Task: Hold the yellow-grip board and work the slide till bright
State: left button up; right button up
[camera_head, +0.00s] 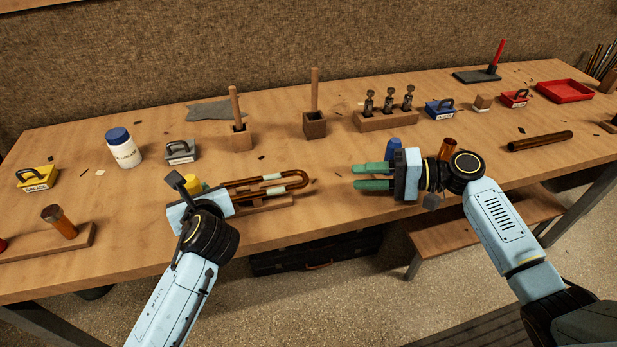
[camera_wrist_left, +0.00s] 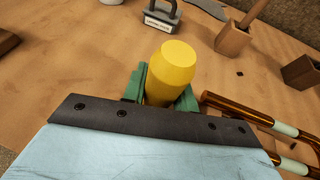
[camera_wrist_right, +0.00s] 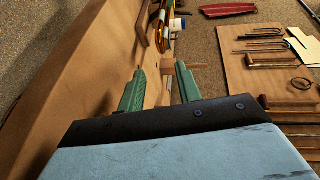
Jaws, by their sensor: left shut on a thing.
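The yellow grip (camera_head: 193,184) of the board stands upright on the bench and shows large in the left wrist view (camera_wrist_left: 172,70). My left gripper (camera_wrist_left: 161,92) is shut around it, hiding much of it in the head view. The wooden board (camera_head: 262,207) lies right of that gripper. The U-shaped brown-gold slide (camera_head: 298,178), with pale bands on its tubes, lies along it, its bend to the right. My right gripper (camera_head: 371,176) is open and empty, right of the slide's bend and apart from it. Its spread green fingers also show in the right wrist view (camera_wrist_right: 160,88).
Behind stand wooden blocks with upright sticks (camera_head: 240,137), a grey-handled block (camera_head: 180,152) and a blue-capped white jar (camera_head: 123,148). A blue object (camera_head: 394,147) and a brown cylinder (camera_head: 447,149) stand close to my right gripper. The bench's front edge runs below both grippers.

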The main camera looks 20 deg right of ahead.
aim_at(306, 178)
jog(key=shift+w+a+f, duration=0.1)
jog(key=shift+a+f, duration=0.05)
jog(key=shift+a, duration=0.45)
jog(key=x, duration=1.1)
jog(key=shift+w+a+f, duration=0.1)
jog(key=shift+w+a, duration=0.05)
jog(key=shift+a, duration=0.1)
grip_shut()
